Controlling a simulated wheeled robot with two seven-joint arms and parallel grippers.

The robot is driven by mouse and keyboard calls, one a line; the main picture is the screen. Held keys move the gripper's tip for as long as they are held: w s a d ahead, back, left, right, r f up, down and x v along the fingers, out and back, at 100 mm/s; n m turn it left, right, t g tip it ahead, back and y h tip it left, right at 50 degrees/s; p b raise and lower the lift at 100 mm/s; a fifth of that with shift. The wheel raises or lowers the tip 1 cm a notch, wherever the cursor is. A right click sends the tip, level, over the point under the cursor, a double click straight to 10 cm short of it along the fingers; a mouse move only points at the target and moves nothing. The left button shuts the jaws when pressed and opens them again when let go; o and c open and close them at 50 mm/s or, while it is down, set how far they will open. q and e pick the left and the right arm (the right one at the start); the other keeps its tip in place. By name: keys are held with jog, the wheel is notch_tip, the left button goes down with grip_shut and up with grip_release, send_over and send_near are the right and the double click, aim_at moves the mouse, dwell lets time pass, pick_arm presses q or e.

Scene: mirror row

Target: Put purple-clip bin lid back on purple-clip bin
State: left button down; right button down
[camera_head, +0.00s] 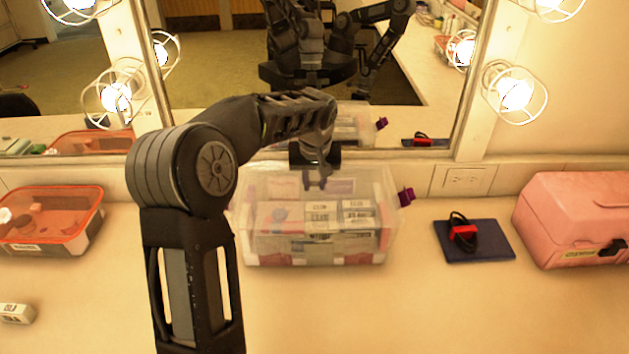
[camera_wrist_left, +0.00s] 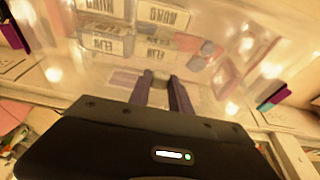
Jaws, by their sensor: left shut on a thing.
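The purple-clip bin (camera_head: 310,245) is a clear box with small labelled boxes inside, standing on the counter against the mirror wall. Its clear purple-clip bin lid (camera_head: 372,182) is over the top; I cannot tell whether it is fully seated. A purple clip (camera_head: 406,196) sticks out at the right end. My left gripper (camera_head: 316,184) points down at the middle of the lid and is shut on it. In the left wrist view its fingers (camera_wrist_left: 160,82) close around a pale grip on the clear lid (camera_wrist_left: 215,55). My right gripper is not in view.
An orange-rimmed clear bin (camera_head: 50,220) stands at the left, with a small white box (camera_head: 17,313) in front. A dark blue book (camera_head: 474,240) with a red-and-black item lies to the right, beside a pink case (camera_head: 575,220). The mirror (camera_head: 420,80) stands behind.

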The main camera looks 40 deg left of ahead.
pick_arm(q)
jog(key=c, duration=1.1)
grip_release()
jog(key=shift+r, duration=0.15)
jog(key=b+v, duration=0.1)
jog(key=v, duration=0.6)
jog(key=shift+d+r, duration=0.1)
jog(key=shift+r, duration=0.2)
jog(key=shift+r, duration=0.1)
notch_tip(320, 180, up, 6)
jog(key=p, duration=0.5)
